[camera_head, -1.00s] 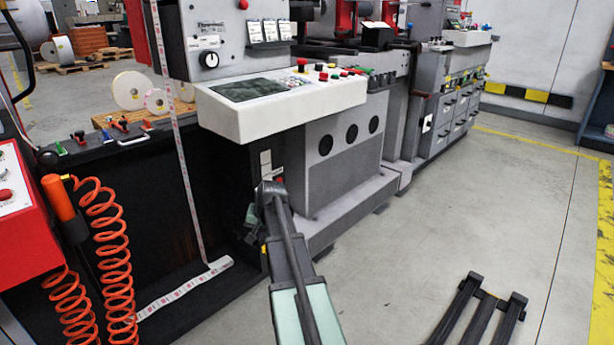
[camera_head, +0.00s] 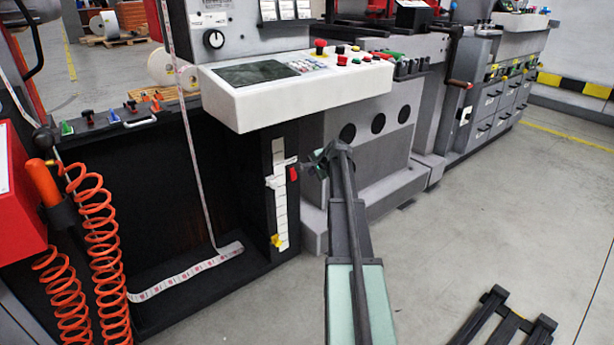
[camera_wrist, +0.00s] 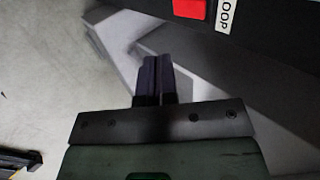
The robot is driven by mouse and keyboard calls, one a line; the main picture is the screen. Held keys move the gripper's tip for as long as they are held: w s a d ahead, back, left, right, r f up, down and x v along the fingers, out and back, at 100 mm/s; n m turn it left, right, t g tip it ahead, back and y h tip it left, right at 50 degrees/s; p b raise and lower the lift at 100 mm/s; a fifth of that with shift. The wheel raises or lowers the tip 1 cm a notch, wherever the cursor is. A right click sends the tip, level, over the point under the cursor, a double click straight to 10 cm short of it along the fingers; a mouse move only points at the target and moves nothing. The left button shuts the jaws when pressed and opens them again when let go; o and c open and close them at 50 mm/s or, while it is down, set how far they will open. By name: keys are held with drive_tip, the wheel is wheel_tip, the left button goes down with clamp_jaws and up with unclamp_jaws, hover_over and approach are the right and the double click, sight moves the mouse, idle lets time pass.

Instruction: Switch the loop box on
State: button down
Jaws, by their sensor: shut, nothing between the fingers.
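The loop box is a black panel (camera_wrist: 278,45) with a red rocker or button (camera_wrist: 190,8) and a white "LOOP" label (camera_wrist: 228,14) at the top edge of the wrist view. In the head view the red switch (camera_head: 293,174) shows on the narrow black upright under the console. My gripper (camera_wrist: 155,77) is shut and empty, its fingers pointing at the grey machine foot, below the red switch in the wrist view. In the head view my gripper (camera_head: 322,160) is just right of the switch, apart from it as far as I can see. Whether the switch is lit is unclear.
A white console (camera_head: 300,90) with a red emergency button (camera_head: 320,46) overhangs the upright. A white strip (camera_head: 281,205) with a yellow piece (camera_head: 276,241) runs down the upright. Orange coiled hoses (camera_head: 100,250) hang at left.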

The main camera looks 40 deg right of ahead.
sight(294, 180)
drive_tip(key=b+x, duration=0.2)
drive_tip(key=x, duration=0.2)
drive_tip(key=w+r+b+x, duration=0.1)
drive_tip(key=b+x, duration=0.1)
drive_tip(key=x, duration=0.2)
drive_tip(key=w+b+x, duration=0.1)
drive_tip(key=b+x, duration=0.1)
drive_tip(key=x, duration=0.2)
drive_tip(key=shift+d+r+b, duration=0.1)
drive_tip(key=shift+r+b, duration=0.15)
drive_tip(key=shift+b, duration=0.1)
